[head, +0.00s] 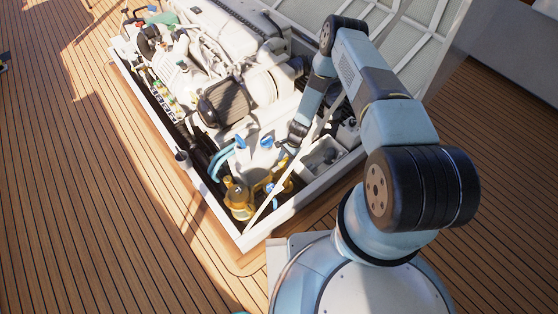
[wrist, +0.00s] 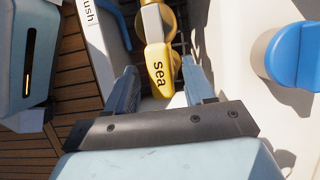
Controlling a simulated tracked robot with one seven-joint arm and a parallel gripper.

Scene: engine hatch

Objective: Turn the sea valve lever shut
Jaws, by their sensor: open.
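The sea valve lever (wrist: 160,70) is yellow with "sea" in dark letters on its end. In the wrist view it runs down from the top edge, and its lettered end lies between the two fingers of my gripper (wrist: 163,86). The fingers are apart, with a gap showing on both sides of the lever, so they do not grip it. In the head view my gripper (head: 284,146) is low over the near end of the engine hatch, close to yellow pipework (head: 239,197). I cannot make out the sea lever clearly there.
A blue knob (wrist: 296,55) on a white surface is right of my gripper. A white strip lettered "ush" (wrist: 90,22) is at its left. The white engine (head: 235,85) fills the far hatch, and a raised lid (head: 410,35) stands behind my arm. Open deck lies left.

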